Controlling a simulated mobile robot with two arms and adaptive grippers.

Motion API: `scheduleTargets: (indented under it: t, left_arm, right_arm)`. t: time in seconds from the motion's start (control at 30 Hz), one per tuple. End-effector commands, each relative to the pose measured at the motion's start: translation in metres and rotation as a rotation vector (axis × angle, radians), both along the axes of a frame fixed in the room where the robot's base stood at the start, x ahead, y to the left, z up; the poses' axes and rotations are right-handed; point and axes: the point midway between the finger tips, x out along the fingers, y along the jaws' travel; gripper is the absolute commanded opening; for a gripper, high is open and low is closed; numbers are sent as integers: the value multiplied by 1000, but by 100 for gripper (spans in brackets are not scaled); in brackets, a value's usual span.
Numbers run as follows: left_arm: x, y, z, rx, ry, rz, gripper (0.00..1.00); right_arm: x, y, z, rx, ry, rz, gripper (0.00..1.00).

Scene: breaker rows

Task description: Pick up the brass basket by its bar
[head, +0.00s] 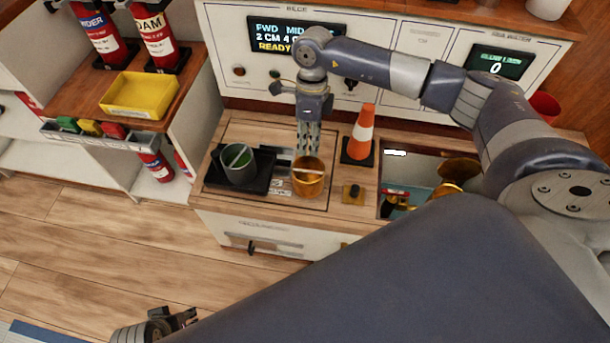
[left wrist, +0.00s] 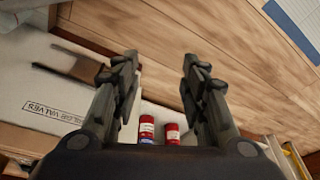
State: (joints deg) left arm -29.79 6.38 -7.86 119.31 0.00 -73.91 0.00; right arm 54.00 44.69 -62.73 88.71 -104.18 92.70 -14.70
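The brass basket (head: 309,187) stands on the wooden counter, with a pale bar (head: 307,171) across its top. My right gripper (head: 307,150) points down just above the basket, in line with the bar. Its fingertips are close to the rim; I cannot tell whether they touch the bar or how far apart they are. My left gripper (left wrist: 158,70) is open and empty in the left wrist view, with bare floor beyond its fingers. It also shows at the bottom left of the head view (head: 172,322), far from the basket.
A dark green cup with a bar (head: 238,172) stands on a black tray (head: 214,183) left of the basket. A recess with brass and other items (head: 452,172) lies further right. A panel (head: 225,58) rises behind.

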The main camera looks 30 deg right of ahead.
Motion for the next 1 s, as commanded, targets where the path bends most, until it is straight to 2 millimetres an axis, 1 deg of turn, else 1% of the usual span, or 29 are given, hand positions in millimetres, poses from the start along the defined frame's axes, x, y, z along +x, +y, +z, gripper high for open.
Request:
scheduleTargets:
  t: [0.03, 0.2, 0.37, 0.43, 0.6, 0.7, 0.8, 1.0]
  left_arm:
    - [0, 0, 3, 0, -4, 0, 40]
    - [0, 0, 16, 0, -11, 1, 40]
    - [-1, 1, 22, -1, -12, 2, 40]
    - [-1, 1, 25, -1, -15, 2, 40]
    - [-3, 1, 42, -1, -24, 3, 40]
    - [-4, 2, 49, -1, -27, 4, 40]
    - [-5, 2, 53, -1, -29, 4, 40]
    - [-5, 2, 54, -1, -29, 4, 40]
  right_arm:
    - [-3, 2, -11, 0, 6, 2, 16]
    - [-7, 6, -37, 4, 3, 1, 16]
    - [-9, 7, -47, 5, 3, 1, 16]
    - [-10, 8, -55, 6, 4, 1, 16]
    - [-15, 13, -81, 7, 5, 1, 16]
    - [-16, 13, -92, 7, 2, -1, 16]
    - [-17, 14, -96, 7, 1, 0, 16]
    - [-17, 14, -96, 6, 0, 0, 16]
